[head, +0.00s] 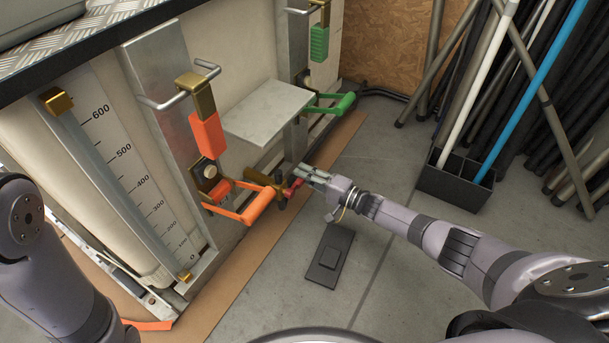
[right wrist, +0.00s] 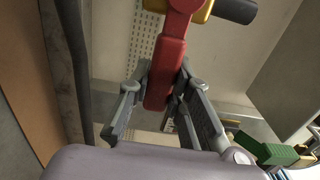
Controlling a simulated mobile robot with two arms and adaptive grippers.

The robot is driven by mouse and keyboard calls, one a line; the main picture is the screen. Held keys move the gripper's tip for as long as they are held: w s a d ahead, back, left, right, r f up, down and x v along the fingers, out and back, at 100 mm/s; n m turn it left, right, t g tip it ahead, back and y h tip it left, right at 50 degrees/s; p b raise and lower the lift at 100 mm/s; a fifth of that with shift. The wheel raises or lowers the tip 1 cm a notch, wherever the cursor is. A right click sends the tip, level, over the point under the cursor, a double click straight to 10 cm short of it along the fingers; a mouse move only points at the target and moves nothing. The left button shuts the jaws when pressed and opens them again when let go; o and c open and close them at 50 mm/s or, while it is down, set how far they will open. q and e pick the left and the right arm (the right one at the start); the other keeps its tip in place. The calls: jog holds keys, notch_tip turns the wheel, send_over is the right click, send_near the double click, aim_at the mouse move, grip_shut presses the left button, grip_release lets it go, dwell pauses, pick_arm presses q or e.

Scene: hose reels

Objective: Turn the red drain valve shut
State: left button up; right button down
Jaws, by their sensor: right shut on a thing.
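The red drain valve handle (head: 292,190) sits low at the front of the tank, beside a brass fitting (head: 280,177). My right gripper (head: 305,176) reaches it from the right and is shut on it. In the right wrist view the red handle (right wrist: 168,65) lies between the two grey fingers of my right gripper (right wrist: 163,98), its free end toward the palm. Its far end meets a yellow brass body (right wrist: 205,10) with a dark pipe end. In the head view the fingers partly cover the handle. Part of my left arm shows at lower left; its gripper is out of view.
An orange handle (head: 257,206) and a green handle (head: 344,104) stick out near the valve. A grey plate (head: 268,110) juts out above. A black pedal-like block (head: 328,258) lies on the floor. A black rack (head: 455,183) holds poles at right.

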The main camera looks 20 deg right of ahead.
jog(key=shift+f, duration=0.1)
dwell(0.3)
jog(key=c, duration=1.4)
grip_release()
jog(key=shift+c, duration=0.2)
jog(key=v, duration=1.2)
